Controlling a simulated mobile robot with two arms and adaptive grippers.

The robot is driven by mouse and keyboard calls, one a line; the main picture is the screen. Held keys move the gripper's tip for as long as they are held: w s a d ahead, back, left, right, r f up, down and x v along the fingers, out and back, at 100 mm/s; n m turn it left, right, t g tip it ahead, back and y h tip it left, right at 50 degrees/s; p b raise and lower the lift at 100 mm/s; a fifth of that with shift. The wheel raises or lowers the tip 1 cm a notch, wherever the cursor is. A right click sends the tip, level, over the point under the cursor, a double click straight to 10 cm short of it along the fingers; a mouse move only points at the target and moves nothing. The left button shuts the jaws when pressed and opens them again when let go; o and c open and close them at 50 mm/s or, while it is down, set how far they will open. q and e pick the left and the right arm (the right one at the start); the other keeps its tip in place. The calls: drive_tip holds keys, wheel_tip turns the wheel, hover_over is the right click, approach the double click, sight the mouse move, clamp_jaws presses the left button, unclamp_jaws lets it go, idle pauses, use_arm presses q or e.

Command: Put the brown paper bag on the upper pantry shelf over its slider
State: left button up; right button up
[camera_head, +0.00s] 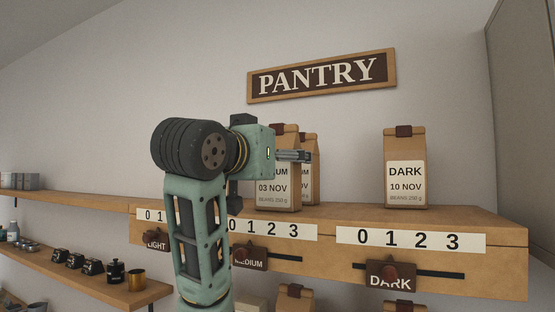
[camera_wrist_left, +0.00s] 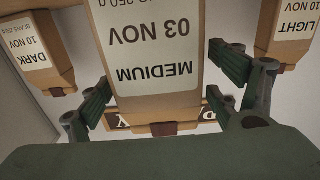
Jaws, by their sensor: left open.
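A brown paper bag labelled MEDIUM, 03 NOV (camera_head: 275,192) stands upright on the upper pantry shelf (camera_head: 455,216), over the MEDIUM slider (camera_head: 249,259). Its label shows upside down in the left wrist view (camera_wrist_left: 155,45). A second brown bag (camera_head: 311,170) stands close behind it, partly hidden. My left gripper (camera_head: 298,155) is at the upper part of the MEDIUM bag. In the left wrist view its open fingers (camera_wrist_left: 165,75) lie on both sides of the bag; I cannot tell whether they touch it. My right gripper is not in view.
A DARK bag (camera_head: 405,180) stands to the right, above the DARK slider (camera_head: 390,275). A LIGHT bag (camera_wrist_left: 287,30) shows in the wrist view. More bag tops (camera_head: 295,297) stand below. The PANTRY sign (camera_head: 320,76) hangs above. Shelf room is free between MEDIUM and DARK.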

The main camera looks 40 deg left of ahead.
use_arm(q)
drive_tip(key=b+v, duration=0.6)
drive_tip(key=v, duration=0.6)
drive_tip(key=shift+r, duration=0.2)
drive_tip(key=shift+s, duration=0.1)
